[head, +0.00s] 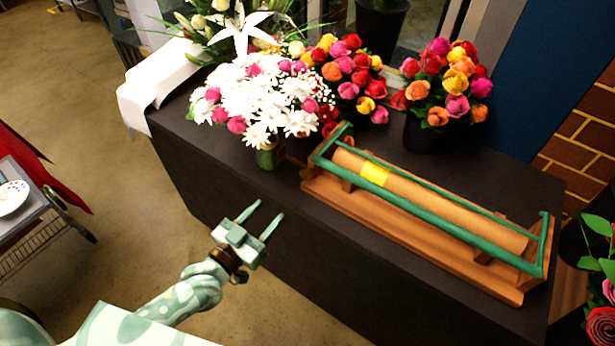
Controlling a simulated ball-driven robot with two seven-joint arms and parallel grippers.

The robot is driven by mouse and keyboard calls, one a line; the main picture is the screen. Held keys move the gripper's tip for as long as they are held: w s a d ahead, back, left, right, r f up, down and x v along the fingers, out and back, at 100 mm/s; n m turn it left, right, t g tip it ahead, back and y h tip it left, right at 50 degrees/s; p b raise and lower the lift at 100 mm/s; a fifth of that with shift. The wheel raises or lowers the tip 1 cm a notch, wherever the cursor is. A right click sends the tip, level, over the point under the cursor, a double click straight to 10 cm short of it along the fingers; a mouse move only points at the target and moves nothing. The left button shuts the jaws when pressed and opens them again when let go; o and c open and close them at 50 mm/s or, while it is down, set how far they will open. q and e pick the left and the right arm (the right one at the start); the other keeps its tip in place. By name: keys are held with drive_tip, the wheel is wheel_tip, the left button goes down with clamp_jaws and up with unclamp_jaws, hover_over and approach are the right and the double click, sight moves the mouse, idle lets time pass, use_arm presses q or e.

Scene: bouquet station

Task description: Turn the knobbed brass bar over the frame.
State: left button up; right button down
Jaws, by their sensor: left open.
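A wooden frame (395,226) lies on the dark table and holds a tan paper roll (450,208) with a yellow label. A green bar (430,218) runs along the near side of the roll, and a thinner green edge runs along its far side. The bar looks green, and I cannot make out a brass bar or a knob on it. My left gripper (270,209) is open and empty, in front of the table's near side, left of the frame and apart from it. My right gripper is not in view.
The dark table (215,150) carries a white daisy bouquet (262,97) left of the frame and rose bouquets (447,82) behind it. A trolley (38,205) stands at the far left. More roses (600,322) show at the lower right. The floor between is clear.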

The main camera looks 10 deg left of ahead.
sight(303, 175)
use_arm(q)
drive_tip(key=b+x, duration=0.2)
drive_tip(key=x, duration=1.1)
drive_tip(key=shift+w+d+f, duration=0.1)
drive_tip(key=shift+w+d, duration=0.15)
drive_tip(key=shift+w, duration=0.05)
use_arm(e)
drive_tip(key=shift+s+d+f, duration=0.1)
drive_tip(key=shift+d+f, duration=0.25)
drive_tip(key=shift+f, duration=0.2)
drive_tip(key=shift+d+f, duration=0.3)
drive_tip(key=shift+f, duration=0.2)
use_arm(q)
clamp_jaws()
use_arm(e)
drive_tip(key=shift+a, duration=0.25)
